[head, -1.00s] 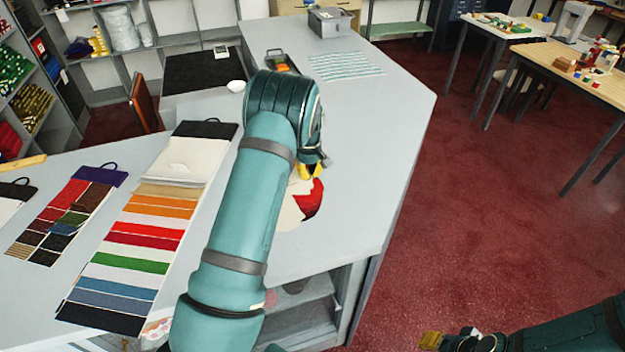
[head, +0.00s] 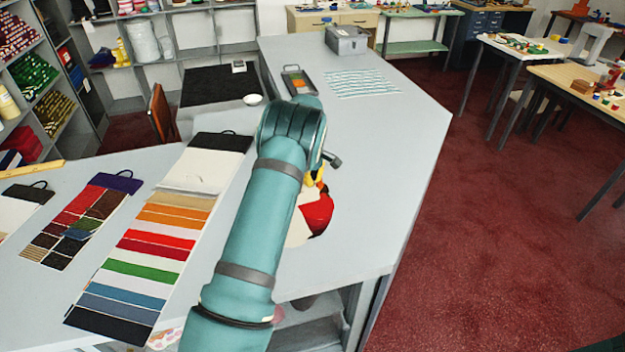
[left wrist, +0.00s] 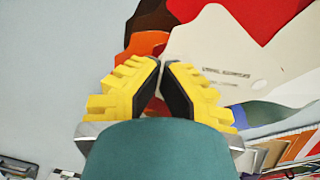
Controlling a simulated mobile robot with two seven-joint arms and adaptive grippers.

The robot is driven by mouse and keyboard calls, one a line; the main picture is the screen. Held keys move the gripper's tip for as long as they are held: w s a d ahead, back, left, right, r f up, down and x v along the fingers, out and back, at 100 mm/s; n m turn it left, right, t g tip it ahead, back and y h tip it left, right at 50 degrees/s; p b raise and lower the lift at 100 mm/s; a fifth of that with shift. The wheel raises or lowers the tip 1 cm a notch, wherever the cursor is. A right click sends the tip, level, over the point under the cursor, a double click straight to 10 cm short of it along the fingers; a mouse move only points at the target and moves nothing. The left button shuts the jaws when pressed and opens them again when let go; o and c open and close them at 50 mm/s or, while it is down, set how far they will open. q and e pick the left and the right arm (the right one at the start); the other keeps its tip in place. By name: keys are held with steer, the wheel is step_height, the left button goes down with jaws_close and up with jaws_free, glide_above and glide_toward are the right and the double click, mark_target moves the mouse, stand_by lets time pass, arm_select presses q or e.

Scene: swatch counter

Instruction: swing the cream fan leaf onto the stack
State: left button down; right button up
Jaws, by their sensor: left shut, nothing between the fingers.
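The cream fan leaf (left wrist: 235,60), with small print and a hole, lies fanned out with other leaves in the left wrist view. Red (left wrist: 285,14), brown (left wrist: 150,17), orange (left wrist: 140,47) and blue (left wrist: 262,112) leaves show around it. In the head view my arm hides part of the fan; a red leaf (head: 318,216) and a cream part (head: 297,234) show. My left gripper (head: 318,177) is shut and empty over the fan. In the left wrist view its yellow fingertips (left wrist: 161,62) are by the cream leaf's left edge; I cannot tell if they touch. My right gripper is out of view.
Striped swatch cards (head: 147,252) and a smaller card (head: 74,225) lie left of my arm. A white bowl (head: 253,99), a dark tray (head: 297,80) and a grey box (head: 346,40) stand farther back. The grey counter (head: 385,190) is clear to the right.

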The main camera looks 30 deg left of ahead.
arm_select(q)
steer(key=shift+s+f, duration=0.1)
steer(key=shift+f, duration=0.05)
steer(key=c, duration=1.1)
jaws_free()
steer(key=shift+c, duration=0.2)
steer(key=shift+r, duration=0.4)
step_height(320, 180, up, 11)
steer(key=shift+r, duration=0.2)
